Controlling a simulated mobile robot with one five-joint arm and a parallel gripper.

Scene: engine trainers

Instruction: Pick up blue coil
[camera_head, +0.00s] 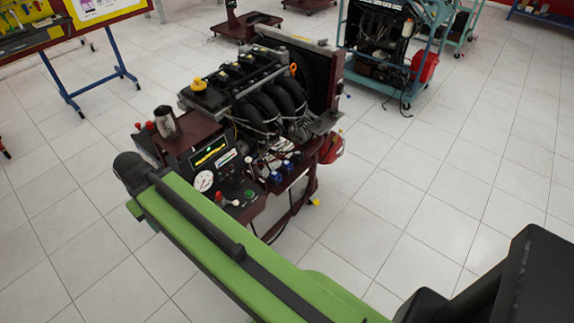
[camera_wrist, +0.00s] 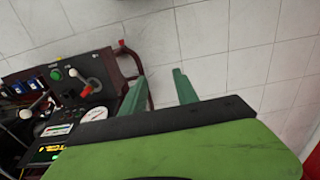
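Small blue parts that look like the blue coils sit on the dark red shelf of the engine trainer in the head view, one blue coil (camera_head: 276,176) nearer and another (camera_head: 288,165) just behind it. They are small, and their exact shape is hard to tell. In the wrist view, blue pieces (camera_wrist: 18,87) show at the far left edge on the panel. My gripper (camera_wrist: 160,84) has two green fingers set apart, with only floor tiles between them. It is empty and to the right of the panel. My gripper's fingers cannot be made out in the head view.
The trainer's control panel (camera_head: 212,158) carries a gauge, buttons and a display, with the engine (camera_head: 262,95) behind it. My green arm crosses in front. A dark red tube (camera_wrist: 128,56) stands beside the fingers. Open tiled floor (camera_head: 410,195) lies to the right.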

